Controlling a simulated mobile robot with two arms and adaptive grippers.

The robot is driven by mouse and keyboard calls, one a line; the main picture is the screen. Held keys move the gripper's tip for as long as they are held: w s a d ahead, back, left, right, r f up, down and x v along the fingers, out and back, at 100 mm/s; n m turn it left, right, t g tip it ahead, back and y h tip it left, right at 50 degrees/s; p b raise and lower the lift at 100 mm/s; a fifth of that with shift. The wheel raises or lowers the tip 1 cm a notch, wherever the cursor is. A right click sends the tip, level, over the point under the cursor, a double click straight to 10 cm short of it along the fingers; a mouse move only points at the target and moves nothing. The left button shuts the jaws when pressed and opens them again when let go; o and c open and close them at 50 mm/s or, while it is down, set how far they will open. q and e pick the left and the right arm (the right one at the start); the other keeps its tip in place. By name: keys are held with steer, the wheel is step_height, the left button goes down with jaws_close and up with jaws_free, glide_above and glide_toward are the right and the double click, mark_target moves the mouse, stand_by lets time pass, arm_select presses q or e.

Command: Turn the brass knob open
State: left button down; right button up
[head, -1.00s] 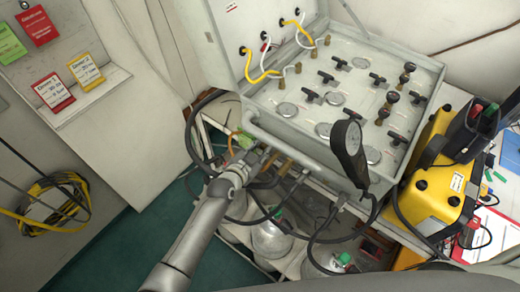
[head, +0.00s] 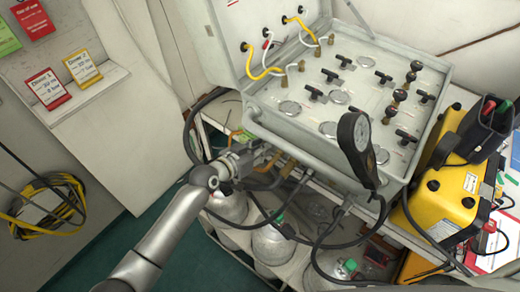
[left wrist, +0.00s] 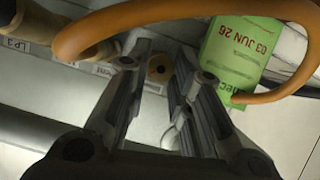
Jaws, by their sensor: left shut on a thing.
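In the left wrist view, a round brass knob (left wrist: 160,68) with a dark centre sits on the grey panel face, between my left fingertips. My left gripper (left wrist: 158,62) is shut on it, one finger on each side. In the head view, my left gripper (head: 268,152) is at the front lower left edge of the grey air panel box (head: 258,124). The knob is hidden there behind the gripper and the box edge. How far the knob is turned cannot be told. My right gripper is not in view.
An orange hose (left wrist: 150,14) arches close over my fingers, and a green dated tag (left wrist: 240,48) hangs beside them. Brass fittings (head: 288,168) and black hoses lie right of the gripper. A round gauge (head: 356,140) stands at the box front. Gas cylinders (head: 270,242) stand below.

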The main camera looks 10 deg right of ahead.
arm_select(q)
steer(key=c, duration=1.5)
jaws_free()
steer(key=shift+c, duration=0.2)
steer(key=shift+s, duration=0.1)
steer(key=v, duration=1.2)
steer(key=shift+f, duration=0.1)
